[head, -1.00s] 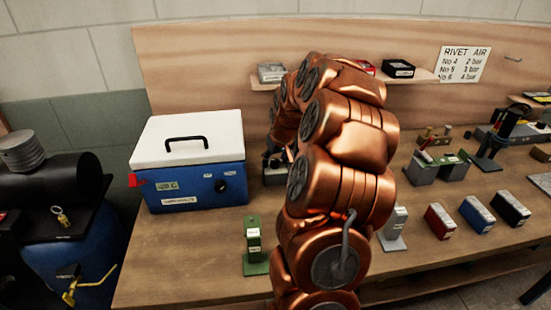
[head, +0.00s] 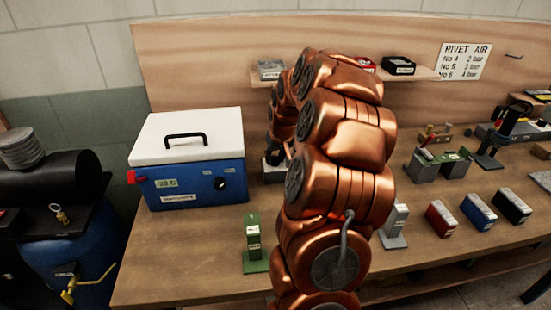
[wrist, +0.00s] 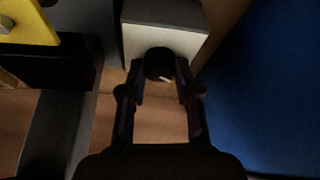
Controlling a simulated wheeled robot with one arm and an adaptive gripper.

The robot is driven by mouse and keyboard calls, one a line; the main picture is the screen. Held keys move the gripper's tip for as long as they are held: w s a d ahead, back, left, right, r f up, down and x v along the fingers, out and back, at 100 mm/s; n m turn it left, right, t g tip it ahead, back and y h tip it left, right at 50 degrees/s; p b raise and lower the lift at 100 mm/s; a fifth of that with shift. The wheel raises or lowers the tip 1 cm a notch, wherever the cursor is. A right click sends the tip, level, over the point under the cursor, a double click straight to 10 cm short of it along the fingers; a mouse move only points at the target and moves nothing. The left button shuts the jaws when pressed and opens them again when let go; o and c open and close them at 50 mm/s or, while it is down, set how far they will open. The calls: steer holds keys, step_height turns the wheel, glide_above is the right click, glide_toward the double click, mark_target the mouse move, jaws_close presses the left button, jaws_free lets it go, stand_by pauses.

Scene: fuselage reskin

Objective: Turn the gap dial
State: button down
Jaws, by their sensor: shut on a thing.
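The gap dial is a round black knob (wrist: 158,62) on the pale face of a grey box (wrist: 166,40) in the wrist view. A short pale mark shows at its lower right edge. My gripper (wrist: 160,72) has one finger on each side of the knob and is shut on it. In the head view the grey box (head: 274,174) stands on the bench just right of the blue cooler, and my copper arm hides much of it. The knob is not visible there.
The blue cooler (head: 196,185) with a white lid is close beside the grey box. A green stand (head: 253,243) is in front. Coloured blocks, including a blue one (head: 478,212), sit at the right. A shelf (head: 425,75) hangs behind my arm.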

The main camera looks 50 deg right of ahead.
steer(key=m+b, duration=0.1)
steer(key=b, duration=0.1)
steer(key=m+h+b, duration=0.1)
steer(key=m+b, duration=0.1)
steer(key=b, duration=0.1)
steer(key=shift+f+g, duration=0.3)
steer(key=shift+f, duration=0.05)
steer(key=m+g+h+b, duration=0.1)
steer(key=m+b, duration=0.2)
steer(key=m, duration=0.1)
steer(key=shift+a+r, duration=0.1)
steer(key=shift+r, duration=0.05)
steer(key=shift+w+r+m+g+b, duration=0.15)
steer(key=shift+m+g+b, duration=0.15)
steer(key=shift+m+b, duration=0.35)
steer(key=c, duration=0.8)
jaws_free()
steer(key=v, duration=1.2)
steer(key=shift+a, duration=0.2)
